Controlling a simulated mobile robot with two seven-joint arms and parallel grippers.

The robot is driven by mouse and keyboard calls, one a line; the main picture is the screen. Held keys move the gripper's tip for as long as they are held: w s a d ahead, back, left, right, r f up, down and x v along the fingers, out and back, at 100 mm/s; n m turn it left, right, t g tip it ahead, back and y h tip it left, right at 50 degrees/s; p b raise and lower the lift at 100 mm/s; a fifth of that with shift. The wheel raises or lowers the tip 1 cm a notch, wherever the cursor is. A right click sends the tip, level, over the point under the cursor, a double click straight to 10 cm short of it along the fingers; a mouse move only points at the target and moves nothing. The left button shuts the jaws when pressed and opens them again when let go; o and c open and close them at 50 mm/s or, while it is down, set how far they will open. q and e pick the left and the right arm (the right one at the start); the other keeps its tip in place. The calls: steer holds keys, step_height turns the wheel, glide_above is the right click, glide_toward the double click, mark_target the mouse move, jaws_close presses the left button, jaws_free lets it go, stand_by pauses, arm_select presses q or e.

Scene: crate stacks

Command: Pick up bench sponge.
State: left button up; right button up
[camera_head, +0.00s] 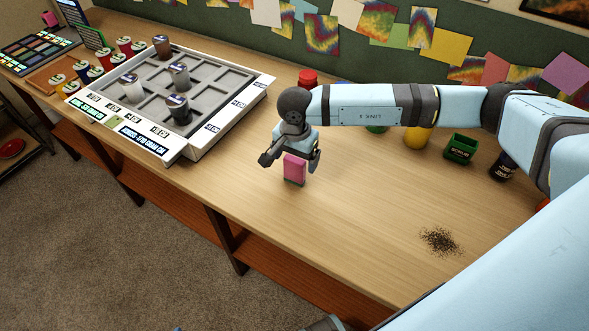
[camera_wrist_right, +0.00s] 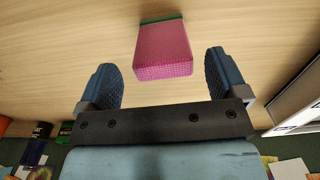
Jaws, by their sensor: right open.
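The bench sponge (camera_head: 295,169) is a pink block with a green layer along one side. It stands on the wooden bench below my right gripper (camera_head: 290,160). In the right wrist view the sponge (camera_wrist_right: 164,49) is beyond the fingertips and roughly centred between them. My right gripper (camera_wrist_right: 164,75) is open and empty, one finger to each side of the sponge's line. I cannot tell whether either finger touches the sponge. My left gripper is not in view.
A grey compartment tray (camera_head: 205,72) holding several small jars stands to the left. A red-topped container (camera_head: 307,78), a yellow object (camera_head: 416,137) and a green box (camera_head: 461,148) line the back. Dark crumbs (camera_head: 440,240) lie at right. The bench front is clear.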

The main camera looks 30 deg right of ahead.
mark_target(294, 168)
steer(key=f, duration=0.4)
steer(key=shift+w+f, duration=0.2)
steer(key=shift+f, duration=0.2)
steer(key=c, duration=1)
steer(key=shift+r, duration=0.15)
step_height(294, 168, up, 20)
steer(key=shift+f, duration=0.1)
